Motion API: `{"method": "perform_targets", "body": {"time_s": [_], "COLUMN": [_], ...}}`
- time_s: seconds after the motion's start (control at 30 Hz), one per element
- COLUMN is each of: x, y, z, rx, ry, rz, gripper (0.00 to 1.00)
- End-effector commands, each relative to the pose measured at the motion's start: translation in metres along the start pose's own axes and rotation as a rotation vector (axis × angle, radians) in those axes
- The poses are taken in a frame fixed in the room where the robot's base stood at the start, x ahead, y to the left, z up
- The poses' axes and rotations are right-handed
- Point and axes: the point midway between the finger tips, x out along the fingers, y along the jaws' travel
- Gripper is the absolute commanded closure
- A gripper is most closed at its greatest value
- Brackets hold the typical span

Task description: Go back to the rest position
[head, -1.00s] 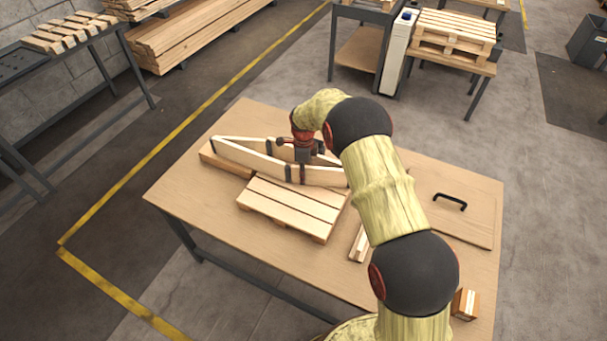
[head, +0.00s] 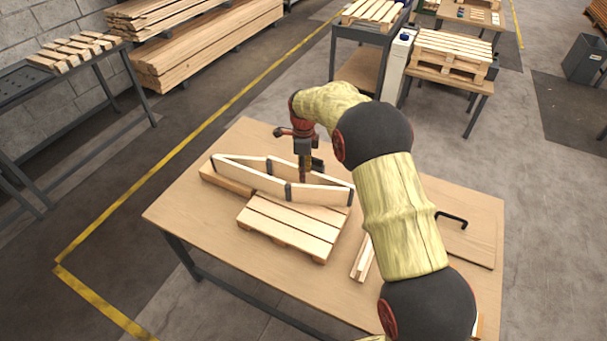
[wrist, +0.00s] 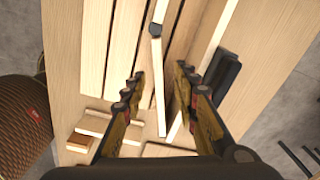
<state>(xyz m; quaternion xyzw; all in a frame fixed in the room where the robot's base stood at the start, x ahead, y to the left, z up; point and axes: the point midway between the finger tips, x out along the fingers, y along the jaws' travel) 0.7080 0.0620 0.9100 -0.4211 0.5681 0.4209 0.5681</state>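My gripper (head: 304,178) is above the far part of the table, over the folding wooden collar frame. In the wrist view my gripper (wrist: 160,80) has its two fingers apart, with nothing held between them. The collar frame (head: 320,194) is a partly opened loop of pale boards with dark hinges, standing on edge. It also shows below the fingers in the wrist view (wrist: 158,85). A small slatted pallet (head: 285,225) lies flat in front of the frame. My arm hides part of the table's right side.
The wooden table (head: 185,205) also holds loose strips (head: 362,258) and a board with a black handle (head: 452,219). A dark block (wrist: 224,75) is beside the frame. A side bench (head: 70,75), lumber stacks (head: 205,50) and a pallet stand (head: 452,70) surround the floor.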

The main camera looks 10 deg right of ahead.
Motion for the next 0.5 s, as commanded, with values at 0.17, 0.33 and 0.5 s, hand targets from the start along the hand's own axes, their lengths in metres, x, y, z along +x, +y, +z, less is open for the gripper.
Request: {"method": "perform_targets", "body": {"time_s": [0.17,0.33,0.5], "x": [0.0002,0.0003,0.0003], "y": [-0.0001,-0.0001,-0.0004], "z": [0.0,0.0,0.0002], "rx": [0.0,0.0,-0.088], "ry": [0.0,0.0,-0.001], "rz": [0.0,0.0,-0.002], "gripper": [0.7,0.7,0.7]}}
